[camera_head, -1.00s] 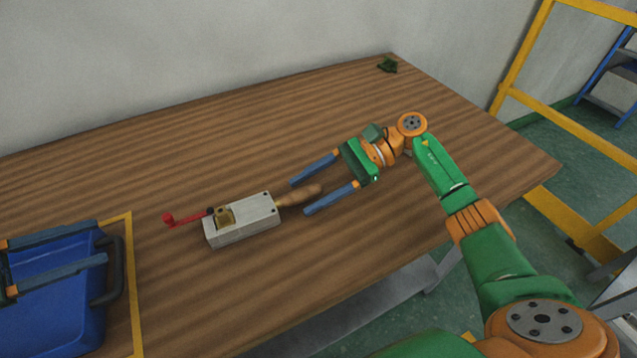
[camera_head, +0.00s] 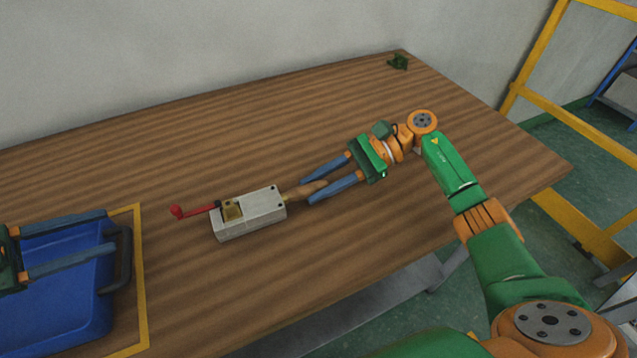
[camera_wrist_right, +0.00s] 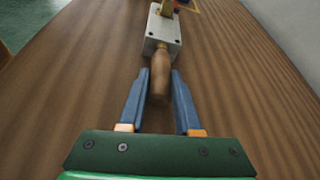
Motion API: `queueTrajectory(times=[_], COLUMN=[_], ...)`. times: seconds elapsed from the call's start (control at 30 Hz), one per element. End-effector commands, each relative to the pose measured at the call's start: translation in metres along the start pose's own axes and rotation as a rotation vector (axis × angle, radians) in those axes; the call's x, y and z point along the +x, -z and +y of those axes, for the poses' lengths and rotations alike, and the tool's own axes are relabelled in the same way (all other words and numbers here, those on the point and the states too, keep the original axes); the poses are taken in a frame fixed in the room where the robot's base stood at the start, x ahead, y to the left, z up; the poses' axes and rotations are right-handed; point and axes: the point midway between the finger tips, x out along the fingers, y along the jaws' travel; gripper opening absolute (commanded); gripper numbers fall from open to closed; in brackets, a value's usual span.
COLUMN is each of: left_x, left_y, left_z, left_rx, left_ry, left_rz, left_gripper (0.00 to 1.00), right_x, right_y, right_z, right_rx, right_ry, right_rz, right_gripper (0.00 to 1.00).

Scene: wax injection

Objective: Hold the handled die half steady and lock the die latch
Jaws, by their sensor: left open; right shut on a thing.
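The die (camera_head: 252,214) is a grey metal block lying on the wooden table, with a brass-coloured fitting on top. Its red latch lever (camera_head: 190,211) sticks out to the left, away from the block. A wooden handle (camera_head: 303,191) points right from the block. My right gripper (camera_head: 318,190) is shut on this handle, one blue finger on each side. The right wrist view also shows the handle (camera_wrist_right: 159,80) between the fingers, with the block (camera_wrist_right: 163,33) beyond. My left gripper (camera_head: 106,230) is open and empty over the blue bin, its fingers apart.
A blue bin (camera_head: 75,330) with a dark handle stands at the left inside a yellow marked outline (camera_head: 140,290). A small dark green object (camera_head: 398,62) lies at the far table corner. The table around the die is clear.

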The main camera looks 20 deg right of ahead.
Motion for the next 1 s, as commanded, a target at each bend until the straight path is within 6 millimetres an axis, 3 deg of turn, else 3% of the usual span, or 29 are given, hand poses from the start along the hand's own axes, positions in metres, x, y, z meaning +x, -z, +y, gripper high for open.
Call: queueTrajectory(times=[0.63, 0.83, 0.93, 1.0], left_x=[0.000, 0.000, 0.006, 0.017], left_y=[0.000, 0.000, 0.002, 0.007], left_z=[0.000, 0.000, 0.000, 0.002], left_rx=[0.000, 0.003, 0.098, 0.292], left_ry=[0.000, -0.001, -0.020, -0.058], left_rz=[0.000, 0.000, 0.003, 0.011], left_gripper=[0.50, 0.00, 0.00, 0.00], right_x=[0.000, 0.000, 0.000, 0.000], right_y=[0.000, 0.000, 0.000, 0.000], right_z=[0.000, 0.000, 0.000, 0.000], right_rx=[0.000, 0.000, 0.000, 0.000], right_ry=[0.001, 0.001, 0.001, 0.001], right_rz=[0.000, 0.000, 0.000, 0.000], right_gripper=[0.00, 0.00, 0.00, 0.00])
